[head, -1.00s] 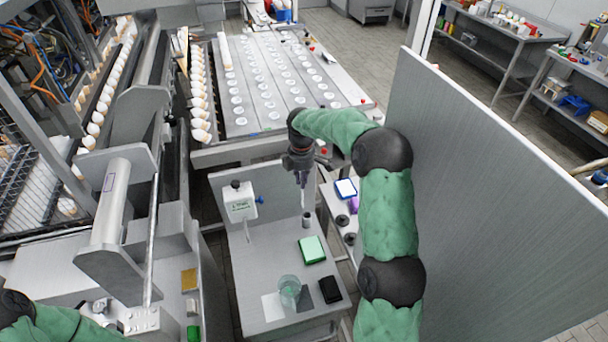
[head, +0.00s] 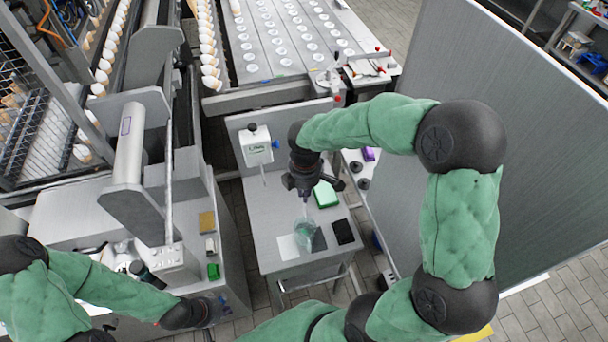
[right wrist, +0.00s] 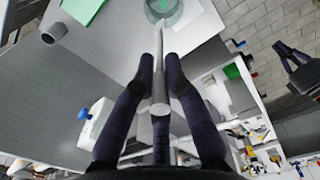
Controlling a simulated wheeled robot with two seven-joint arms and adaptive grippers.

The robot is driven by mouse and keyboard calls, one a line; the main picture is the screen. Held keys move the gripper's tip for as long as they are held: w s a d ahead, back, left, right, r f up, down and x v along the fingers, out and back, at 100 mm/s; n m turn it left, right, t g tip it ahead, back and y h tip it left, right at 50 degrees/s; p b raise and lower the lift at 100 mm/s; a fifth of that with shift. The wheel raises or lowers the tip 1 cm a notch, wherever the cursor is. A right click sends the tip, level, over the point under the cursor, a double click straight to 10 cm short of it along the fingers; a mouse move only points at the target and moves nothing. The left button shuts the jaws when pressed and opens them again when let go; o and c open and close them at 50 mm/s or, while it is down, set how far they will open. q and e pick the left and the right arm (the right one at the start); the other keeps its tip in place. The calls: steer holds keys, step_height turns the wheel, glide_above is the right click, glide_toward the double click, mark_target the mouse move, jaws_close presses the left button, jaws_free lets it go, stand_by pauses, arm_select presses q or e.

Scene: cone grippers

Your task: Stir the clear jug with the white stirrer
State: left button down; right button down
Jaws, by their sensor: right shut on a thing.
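The clear jug (head: 305,230), greenish inside, stands near the front of the small grey table. It also shows at the top edge of the right wrist view (right wrist: 172,12), partly cut off. My right gripper (head: 303,188) is above the jug. In the right wrist view its dark fingers (right wrist: 160,85) are shut on the white stirrer (right wrist: 157,62). The stirrer's far end points at the jug; I cannot tell whether it is inside. My left gripper (head: 215,311) is low at the left, away from the jug; it looks open and empty in the right wrist view (right wrist: 297,70).
A white device (head: 255,147) stands at the table's back left. A tall grey panel (head: 450,80) rises on the right. A grey cylindrical holder (right wrist: 54,33) shows in the right wrist view.

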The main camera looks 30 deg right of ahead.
steer(key=shift+s+a+f+b, duration=0.1)
steer(key=shift+s+f+b, duration=0.05)
steer(key=shift+f+b, duration=3.3)
steer(key=shift+s+a+f+b, duration=0.15)
steer(key=shift+f+b, duration=2.2)
steer(key=shift+f, duration=2.15)
